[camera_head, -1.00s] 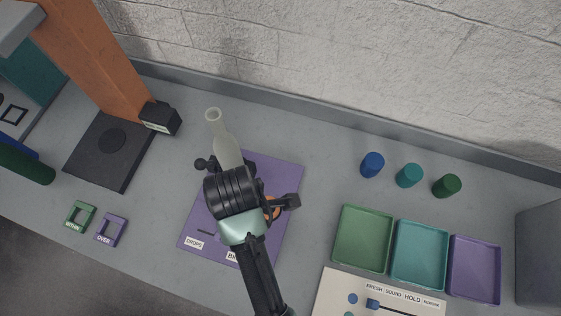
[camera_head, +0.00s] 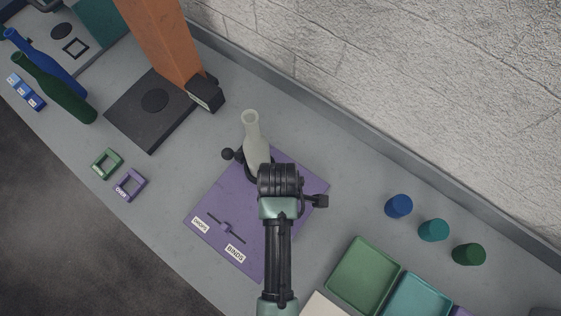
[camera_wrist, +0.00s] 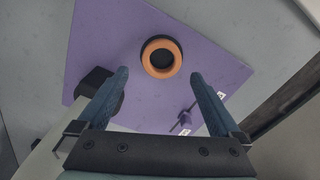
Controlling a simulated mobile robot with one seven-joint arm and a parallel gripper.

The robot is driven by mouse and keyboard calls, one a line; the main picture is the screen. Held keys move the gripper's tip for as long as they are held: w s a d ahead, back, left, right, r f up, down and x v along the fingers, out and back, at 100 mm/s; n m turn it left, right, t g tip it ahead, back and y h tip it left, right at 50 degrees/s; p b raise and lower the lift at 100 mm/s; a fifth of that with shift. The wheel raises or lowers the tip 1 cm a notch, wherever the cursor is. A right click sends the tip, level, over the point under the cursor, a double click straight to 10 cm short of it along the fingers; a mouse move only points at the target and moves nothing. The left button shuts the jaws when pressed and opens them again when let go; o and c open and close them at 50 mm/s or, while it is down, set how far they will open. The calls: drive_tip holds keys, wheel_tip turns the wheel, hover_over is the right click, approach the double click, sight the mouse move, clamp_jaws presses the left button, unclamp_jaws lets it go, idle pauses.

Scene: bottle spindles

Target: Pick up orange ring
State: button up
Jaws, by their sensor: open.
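The orange ring (camera_wrist: 149,46) shows in the wrist view on the purple board (camera_wrist: 214,60), around a dark round centre. It lies ahead of my gripper (camera_wrist: 157,78), between the lines of the two blue fingers and beyond their tips. The fingers are apart with nothing between them. In the head view my gripper (camera_head: 280,181) is over the purple board (camera_head: 205,200), and my arm hides the ring there.
A pale bottle (camera_head: 254,145) lies or leans at the board's back edge, close to my gripper. Blue (camera_head: 399,206), teal (camera_head: 433,230) and green (camera_head: 468,254) cylinders stand at right, behind a green tray (camera_head: 340,270). An orange column (camera_head: 160,40) rises at left.

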drive_tip(key=shift+s+a+f+p, duration=0.1)
drive_tip(key=shift+f+p, duration=0.45)
drive_tip(key=shift+f, duration=1.95)
drive_tip(key=c, duration=1.3)
drive_tip(key=shift+c, duration=0.2)
drive_tip(key=shift+r, duration=0.15)
